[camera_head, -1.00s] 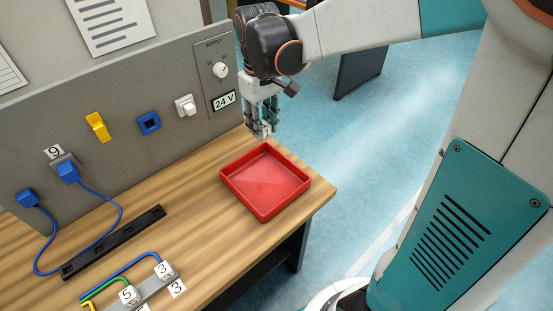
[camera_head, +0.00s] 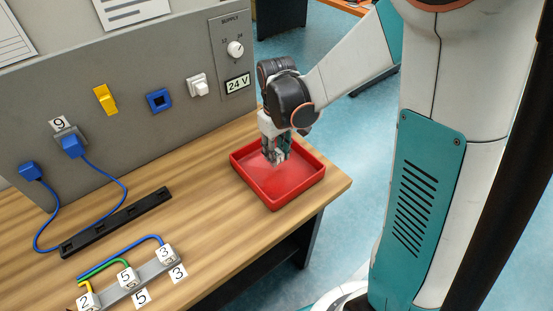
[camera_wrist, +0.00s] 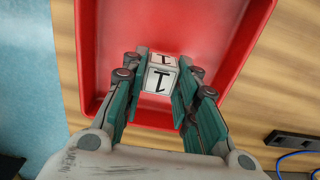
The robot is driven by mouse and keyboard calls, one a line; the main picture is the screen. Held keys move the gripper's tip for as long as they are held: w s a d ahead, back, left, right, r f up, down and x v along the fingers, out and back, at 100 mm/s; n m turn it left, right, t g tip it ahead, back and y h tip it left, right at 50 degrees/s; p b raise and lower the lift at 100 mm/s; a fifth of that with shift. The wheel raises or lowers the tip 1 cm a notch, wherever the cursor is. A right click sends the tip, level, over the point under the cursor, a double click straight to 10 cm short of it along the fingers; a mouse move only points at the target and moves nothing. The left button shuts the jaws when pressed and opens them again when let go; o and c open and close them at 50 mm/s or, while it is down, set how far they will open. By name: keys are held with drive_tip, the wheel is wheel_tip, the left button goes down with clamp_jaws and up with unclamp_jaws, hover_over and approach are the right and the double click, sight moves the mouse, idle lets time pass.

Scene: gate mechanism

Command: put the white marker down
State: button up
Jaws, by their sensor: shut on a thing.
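The white marker (camera_wrist: 161,77) is a small white block with a black figure 1 on its faces, seen in the wrist view. My gripper (camera_wrist: 160,85) is shut on it, with the teal fingers on either side. In the head view my gripper (camera_head: 276,160) points down over the inside of the red tray (camera_head: 297,190). The tray also shows in the wrist view (camera_wrist: 215,55), behind the marker. I cannot tell whether the marker touches the tray floor.
A grey panel (camera_head: 130,75) with a yellow switch (camera_head: 105,100), a blue socket (camera_head: 159,101), a white switch (camera_head: 198,86) and a supply dial (camera_head: 235,49) stands behind the wooden table (camera_head: 205,225). A black strip (camera_head: 115,222) and a grey rail with numbered white blocks (camera_head: 126,278) lie left of the tray.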

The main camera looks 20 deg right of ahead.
drive_tip(key=shift+f+b, duration=0.3)
drive_tip(key=shift+f, duration=1.05)
drive_tip(key=shift+f, duration=0.1)
drive_tip(key=o, duration=1.1)
wheel_tip(320, 180, up, 13)
drive_tip(key=p, duration=0.4)
drive_tip(key=shift+s+r+m+t, duration=0.6)
drive_tip(key=shift+s+r+t, duration=0.75)
drive_tip(key=shift+s, duration=1.15)
drive_tip(key=shift+s+r+m+t, duration=0.6)
drive_tip(key=shift+s+r+t, duration=0.7)
drive_tip(key=shift+s, duration=1.15)
drive_tip(key=shift+s+r+m+t, duration=0.6)
drive_tip(key=shift+s+r+t, duration=0.35)
drive_tip(key=shift+s+r, duration=1.15)
